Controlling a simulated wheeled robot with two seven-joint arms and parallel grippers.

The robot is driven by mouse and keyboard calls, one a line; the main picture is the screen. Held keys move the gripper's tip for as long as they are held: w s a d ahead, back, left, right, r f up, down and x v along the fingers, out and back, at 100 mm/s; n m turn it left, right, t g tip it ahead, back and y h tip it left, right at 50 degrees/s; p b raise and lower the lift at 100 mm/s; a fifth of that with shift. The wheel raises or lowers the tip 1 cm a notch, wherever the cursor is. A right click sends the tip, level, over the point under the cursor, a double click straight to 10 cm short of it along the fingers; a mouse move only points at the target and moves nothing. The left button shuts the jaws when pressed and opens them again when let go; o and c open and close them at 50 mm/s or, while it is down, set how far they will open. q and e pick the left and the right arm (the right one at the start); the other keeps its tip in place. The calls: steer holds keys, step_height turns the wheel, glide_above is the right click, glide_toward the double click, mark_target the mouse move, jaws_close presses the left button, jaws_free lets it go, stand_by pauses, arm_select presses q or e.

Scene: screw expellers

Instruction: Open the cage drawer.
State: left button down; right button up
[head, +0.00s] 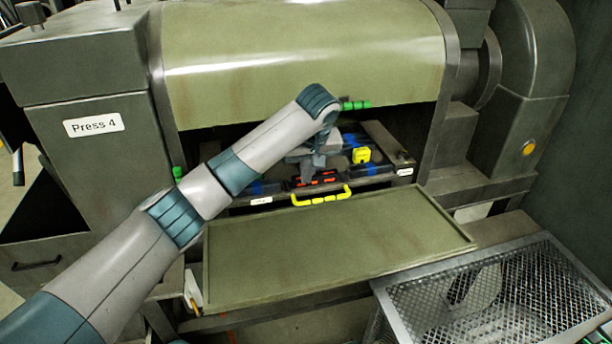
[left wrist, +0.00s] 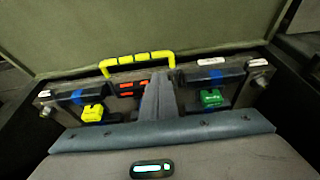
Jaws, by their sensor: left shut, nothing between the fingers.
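The cage drawer (head: 262,201) sits inside the opening of Press 4, with white labels on its front edge. Beside the handle is a dark part with red-orange marks (left wrist: 132,90). My left gripper (head: 314,172) is above the drawer, just behind the handle. Its fingers (left wrist: 158,78) are shut and empty, with their tips near the handle; I cannot tell whether they touch it. My right gripper is not in view.
An olive hatch panel (head: 340,250) lies lowered in front of the drawer. A curved olive cover (head: 300,60) hangs above the opening. A yellow clamp (head: 361,155) and a green clamp (left wrist: 212,98) flank the drawer's middle. A metal mesh basket (head: 535,285) stands at the lower right.

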arm_select(q)
steer(key=p+x, duration=0.3)
steer(key=x, duration=0.4)
steer(key=shift+w+a+f, duration=0.1)
steer(key=shift+f, duration=0.25)
steer(key=shift+w+f, duration=0.15)
steer(key=shift+f, duration=0.3)
steer(key=shift+f, duration=0.1)
